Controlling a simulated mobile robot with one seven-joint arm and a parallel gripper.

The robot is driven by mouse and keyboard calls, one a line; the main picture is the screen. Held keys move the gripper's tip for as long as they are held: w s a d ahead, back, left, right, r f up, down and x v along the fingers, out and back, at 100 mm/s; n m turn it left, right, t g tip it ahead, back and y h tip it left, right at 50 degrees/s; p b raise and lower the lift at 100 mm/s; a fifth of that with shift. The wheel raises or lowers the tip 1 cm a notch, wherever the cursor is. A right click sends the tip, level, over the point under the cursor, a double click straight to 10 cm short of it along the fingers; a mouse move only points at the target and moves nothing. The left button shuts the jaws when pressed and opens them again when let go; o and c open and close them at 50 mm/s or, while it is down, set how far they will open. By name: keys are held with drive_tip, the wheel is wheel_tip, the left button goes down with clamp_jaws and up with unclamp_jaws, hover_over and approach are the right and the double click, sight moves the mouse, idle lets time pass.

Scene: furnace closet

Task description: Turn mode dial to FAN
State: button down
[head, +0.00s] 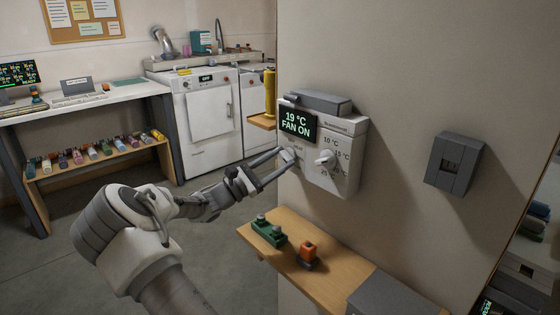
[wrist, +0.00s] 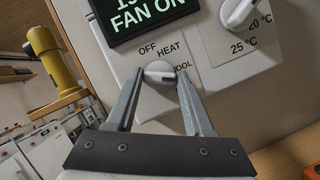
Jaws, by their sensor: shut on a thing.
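The grey-white thermostat box (head: 335,165) is mounted on the wall. Its dark display (head: 297,122) reads "19 °C FAN ON". The white mode dial (wrist: 159,72) sits below the display, with OFF, HEAT and a partly hidden COOL printed around it; a FAN mark is not visible. My gripper (head: 285,156) is shut on the mode dial, one finger on each side, as the wrist view shows. Where the dial points is hard to tell. A second white dial (head: 325,157) for temperature is to the right, clear of my fingers.
A wooden shelf (head: 340,268) below the thermostat holds a green block (head: 269,232) and an orange-topped block (head: 308,252). A yellow cylinder (head: 269,92) stands on a small ledge to the left. A dark grey wall box (head: 453,162) is to the right.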

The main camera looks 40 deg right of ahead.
drive_tip(key=shift+r+m+g+y, duration=0.1)
drive_tip(key=shift+m+g+y, duration=0.25)
drive_tip(key=shift+m, duration=0.7)
drive_tip(key=shift+m+g+y, duration=0.15)
drive_tip(key=shift+m+g, duration=0.4)
drive_tip(key=shift+m, duration=0.5)
drive_tip(key=shift+d, duration=0.1)
drive_tip(key=shift+c, duration=1.4)
unclamp_jaws()
drive_tip(key=p+v, duration=0.1)
drive_tip(key=v, duration=1.6)
drive_tip(key=shift+a, duration=0.2)
drive_tip(key=shift+w+r+m, duration=0.1)
drive_tip(key=shift+m, duration=0.2)
